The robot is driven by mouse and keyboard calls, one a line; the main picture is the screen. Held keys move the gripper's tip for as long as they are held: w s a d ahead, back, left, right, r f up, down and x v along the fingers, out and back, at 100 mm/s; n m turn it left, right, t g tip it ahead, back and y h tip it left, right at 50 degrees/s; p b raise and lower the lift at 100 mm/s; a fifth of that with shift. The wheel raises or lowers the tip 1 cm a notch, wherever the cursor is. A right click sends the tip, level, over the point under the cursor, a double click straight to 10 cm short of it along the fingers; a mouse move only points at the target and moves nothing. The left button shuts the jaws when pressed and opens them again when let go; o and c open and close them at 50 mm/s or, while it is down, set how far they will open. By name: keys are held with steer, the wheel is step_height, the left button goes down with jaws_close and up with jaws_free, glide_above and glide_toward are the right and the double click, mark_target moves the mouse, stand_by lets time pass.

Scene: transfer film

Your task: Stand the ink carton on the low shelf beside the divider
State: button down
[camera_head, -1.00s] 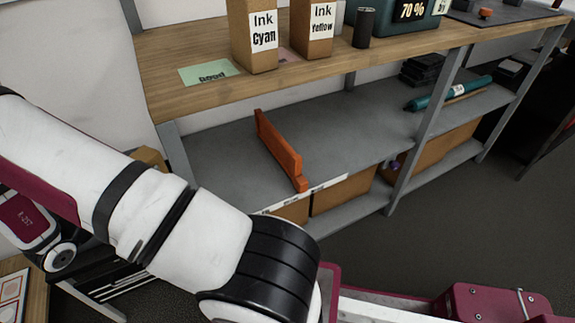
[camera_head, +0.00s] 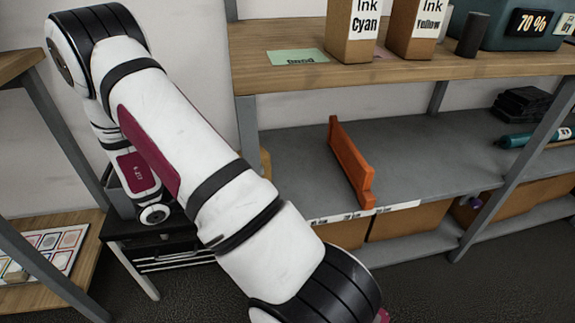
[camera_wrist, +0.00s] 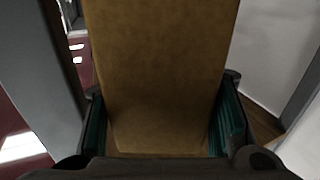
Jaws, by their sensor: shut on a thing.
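In the wrist view a plain brown carton (camera_wrist: 160,70) fills the middle, held between the two fingers of my gripper (camera_wrist: 163,128). My gripper is shut on its sides; no label shows on the face in view. The orange divider (camera_head: 350,163) stands upright on the grey low shelf (camera_head: 292,165), running from the back to the front edge. The shelf is bare to both sides of the divider nearby.
The wooden upper shelf (camera_head: 290,77) carries cartons marked Ink Cyan (camera_head: 350,45) and Ink Yellow (camera_head: 415,42), a green card (camera_head: 297,57) and a dark cylinder (camera_head: 472,35). Brown boxes (camera_head: 408,220) sit beneath the low shelf. A shelf post (camera_head: 515,170) stands at the right.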

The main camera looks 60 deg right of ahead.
steer(key=s+d+f+b, duration=0.3)
steer(key=s+d+b, duration=0.2)
steer(key=d, duration=0.4)
steer(key=shift+d+f, duration=0.2)
steer(key=shift+d, duration=0.2)
steer(key=shift+f+b, duration=0.1)
steer(key=shift+b, duration=0.2)
steer(key=c, duration=0.7)
jaws_free()
steer(key=shift+f, duration=0.1)
